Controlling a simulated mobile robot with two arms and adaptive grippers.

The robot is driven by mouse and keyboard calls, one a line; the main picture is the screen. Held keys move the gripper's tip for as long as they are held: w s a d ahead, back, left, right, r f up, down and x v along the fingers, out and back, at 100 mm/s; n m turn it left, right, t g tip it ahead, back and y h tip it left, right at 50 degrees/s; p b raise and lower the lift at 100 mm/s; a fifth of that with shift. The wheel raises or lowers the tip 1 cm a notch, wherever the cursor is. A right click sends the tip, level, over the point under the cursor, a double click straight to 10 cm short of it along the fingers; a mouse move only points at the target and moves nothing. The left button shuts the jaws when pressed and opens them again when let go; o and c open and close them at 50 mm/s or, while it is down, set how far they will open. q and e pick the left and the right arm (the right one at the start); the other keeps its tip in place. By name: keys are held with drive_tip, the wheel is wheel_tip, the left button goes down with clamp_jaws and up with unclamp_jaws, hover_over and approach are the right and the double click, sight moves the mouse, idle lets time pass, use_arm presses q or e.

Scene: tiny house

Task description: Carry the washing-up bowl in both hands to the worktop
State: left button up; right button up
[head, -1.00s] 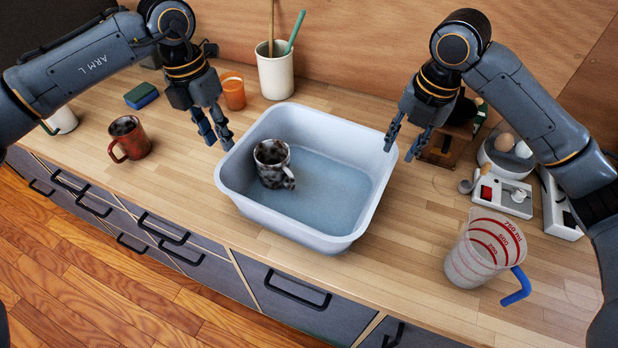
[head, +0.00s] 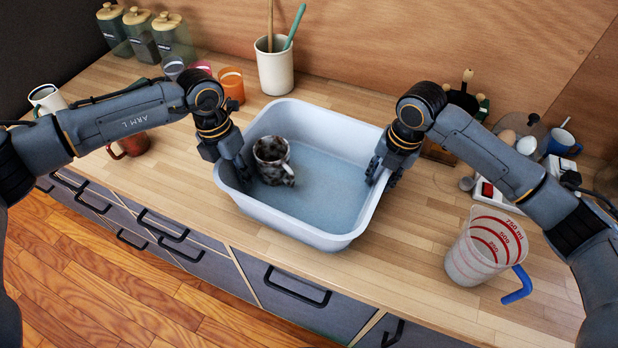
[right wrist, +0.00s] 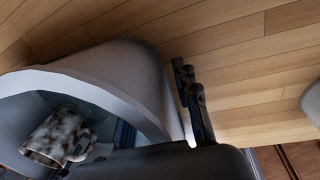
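The washing-up bowl (head: 316,237), pale grey-white, stands on the wooden worktop with bluish water and a dark speckled mug (head: 271,161) in it. In the right wrist view its rim (right wrist: 100,88) and the mug (right wrist: 55,138) show. My left gripper (head: 241,168) is at the bowl's left rim, with finger parts inside the wall; its outer side is hidden. My right gripper (head: 384,172) straddles the right rim, its fingers apart on either side of the wall. In the right wrist view one finger (right wrist: 193,100) is outside the wall, with a slight gap.
A measuring jug (head: 480,250) with a blue handle stands right of the bowl. A utensil pot (head: 275,70) and an orange cup (head: 231,84) are behind it. A red-brown mug (head: 130,145) is at left. Bare worktop lies between the bowl and jug.

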use_arm(q)
drive_tip(key=shift+f, duration=0.2)
use_arm(e)
drive_tip(key=shift+f, duration=0.25)
use_arm(q)
clamp_jaws()
use_arm(e)
clamp_jaws()
use_arm(q)
drive_tip(key=shift+r, duration=0.1)
use_arm(e)
drive_tip(key=shift+r, duration=0.1)
